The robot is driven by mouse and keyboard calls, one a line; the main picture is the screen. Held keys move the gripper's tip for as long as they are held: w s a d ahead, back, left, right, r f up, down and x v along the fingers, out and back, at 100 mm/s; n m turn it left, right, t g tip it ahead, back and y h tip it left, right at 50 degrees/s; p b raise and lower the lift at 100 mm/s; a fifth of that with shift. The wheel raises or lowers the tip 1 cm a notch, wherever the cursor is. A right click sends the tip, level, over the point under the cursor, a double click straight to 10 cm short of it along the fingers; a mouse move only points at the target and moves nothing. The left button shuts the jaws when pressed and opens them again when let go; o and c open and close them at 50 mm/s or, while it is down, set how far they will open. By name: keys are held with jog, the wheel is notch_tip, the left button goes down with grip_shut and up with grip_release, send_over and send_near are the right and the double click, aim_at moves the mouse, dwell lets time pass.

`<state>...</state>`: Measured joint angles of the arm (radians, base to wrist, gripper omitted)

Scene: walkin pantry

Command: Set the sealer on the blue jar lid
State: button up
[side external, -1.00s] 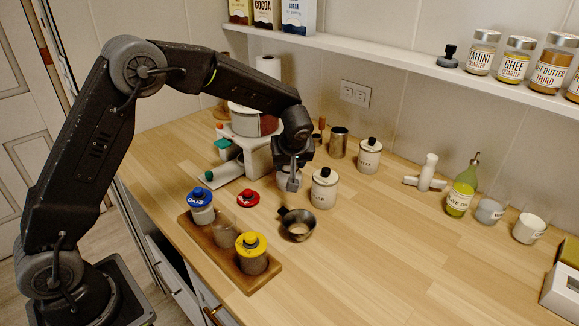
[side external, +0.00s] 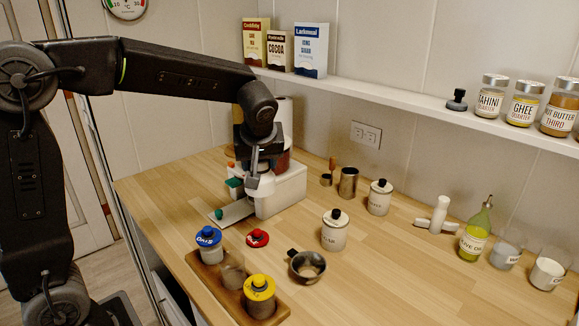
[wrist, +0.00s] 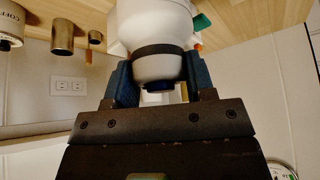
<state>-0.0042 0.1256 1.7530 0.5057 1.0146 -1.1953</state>
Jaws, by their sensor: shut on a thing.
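My gripper (side external: 255,172) is shut on a white rounded thing with a dark band, which I take to be the sealer (wrist: 155,68). In the wrist view my two blue-grey fingers (wrist: 160,80) flank it, and a dark knob shows at its end. In the side view it is small and blends with the white machine behind it. The blue jar lid (side external: 208,236) is on the oats jar, which stands upright at the far end of the wooden tray (side external: 281,306). My gripper is above and to the right of that lid, apart from it.
A red lid (side external: 257,238) lies on the counter, and a yellow-lidded jar (side external: 260,296) and a clear glass are in the tray. A dark cup (side external: 307,266) and white canisters (side external: 334,232) stand to the right.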

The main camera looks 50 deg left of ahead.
jog(key=s+a, duration=0.2)
jog(key=s, duration=1.2)
jog(key=shift+w+d+f, duration=0.1)
jog(key=shift+d+f, duration=0.05)
jog(key=shift+f, duration=1.4)
jog(key=shift+w+d+f, duration=0.1)
jog(key=shift+f, duration=1.45)
jog(key=shift+f, duration=0.85)
jog(key=o, duration=1.5)
notch_tip(320, 180, up, 7)
